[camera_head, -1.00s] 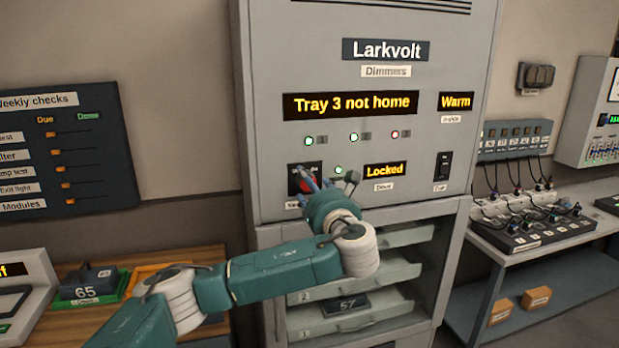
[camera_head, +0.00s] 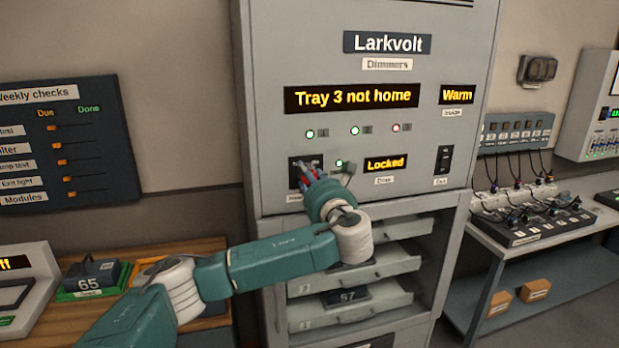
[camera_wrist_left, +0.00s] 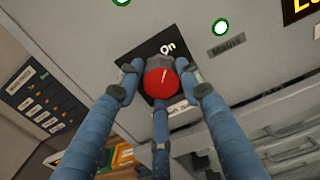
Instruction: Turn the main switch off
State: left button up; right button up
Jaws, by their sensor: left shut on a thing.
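The main switch is a red round knob (camera_wrist_left: 160,84) on a black plate (camera_wrist_left: 150,50) marked "On" on the Larkvolt dimmer cabinet (camera_head: 385,20). A green lamp (camera_wrist_left: 221,27) over a "Mains" label is lit beside it. My left gripper (camera_wrist_left: 160,88) has its blue fingers around the knob, shut on it. In the head view my left gripper (camera_head: 309,182) is at the plate and hides most of the knob. My right gripper is not in view.
The cabinet's displays read "Tray 3 not home" (camera_head: 352,97), "Warm" (camera_head: 457,95) and "Locked" (camera_head: 385,163). Trays (camera_head: 350,315) sit open to view below my arm. A wooden bench with a module marked 65 (camera_head: 88,280) stands left, a cable-covered table (camera_head: 540,228) right.

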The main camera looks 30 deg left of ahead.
pick_arm(q)
jog(key=shift+r, duration=0.2)
jog(key=n+b, duration=0.4)
jog(key=n, duration=0.5)
jog(key=shift+a+f, duration=0.1)
jog(key=n+b, duration=0.2)
jog(key=n, duration=0.2)
jog(key=shift+f+n+b, duration=0.1)
jog(key=shift+n+b, duration=0.3)
jog(key=shift+a+n+b, duration=0.1)
jog(key=shift+n+b, duration=0.95)
jog(key=shift+n, duration=0.95)
jog(key=shift+f, duration=0.1)
jog(key=o, duration=0.9)
jog(key=shift+s, duration=0.1)
jog(key=shift+o, duration=1.1)
jog(key=shift+s+a, duration=0.15)
jog(key=shift+s, duration=0.05)
